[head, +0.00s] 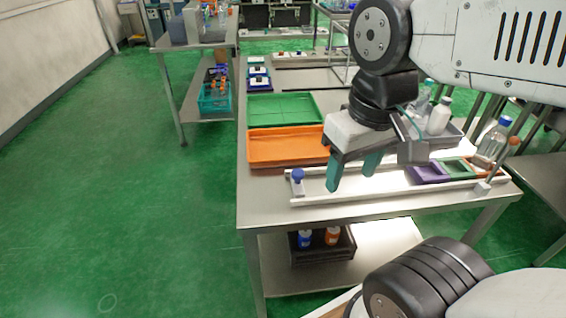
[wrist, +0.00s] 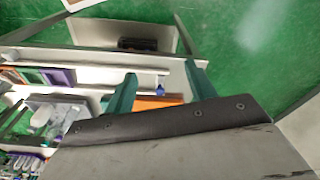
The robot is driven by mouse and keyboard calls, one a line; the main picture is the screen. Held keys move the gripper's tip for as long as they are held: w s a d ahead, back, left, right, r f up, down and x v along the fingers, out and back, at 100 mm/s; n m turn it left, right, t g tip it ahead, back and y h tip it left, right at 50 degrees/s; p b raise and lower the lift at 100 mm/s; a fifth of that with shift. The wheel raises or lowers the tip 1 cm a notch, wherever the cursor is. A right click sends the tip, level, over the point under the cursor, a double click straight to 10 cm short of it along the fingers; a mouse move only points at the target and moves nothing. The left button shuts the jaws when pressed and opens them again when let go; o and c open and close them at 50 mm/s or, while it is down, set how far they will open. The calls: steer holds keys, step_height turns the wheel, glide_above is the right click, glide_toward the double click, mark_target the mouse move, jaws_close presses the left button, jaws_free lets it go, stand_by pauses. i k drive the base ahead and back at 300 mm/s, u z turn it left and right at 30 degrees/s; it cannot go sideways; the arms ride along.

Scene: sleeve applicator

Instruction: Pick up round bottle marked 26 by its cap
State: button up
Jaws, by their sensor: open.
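My gripper (head: 351,180) is open and empty, its two teal fingers pointing down over the white rail on the table. A small bottle with a blue cap (head: 297,181) stands at the left end of the rail, left of my fingers and apart from them. In the wrist view the blue-capped bottle (wrist: 160,81) shows in the gap between the fingers (wrist: 160,70), farther off. A white bottle (head: 440,116) and a clear blue-capped bottle (head: 494,140) stand at the right. No number 26 is legible on any of them.
An orange tray (head: 285,147) and a green tray (head: 283,107) lie behind the rail. Purple (head: 427,174) and green holders sit on the rail's right part. A dark crate (head: 322,250) with bottles is on the shelf below. The floor at left is clear.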

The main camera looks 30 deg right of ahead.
mark_target(493, 143)
steer(key=z, duration=1.85)
steer(key=k, duration=0.5)
steer(key=z, duration=0.15)
steer(key=i, duration=0.95)
steer(key=u, duration=0.25)
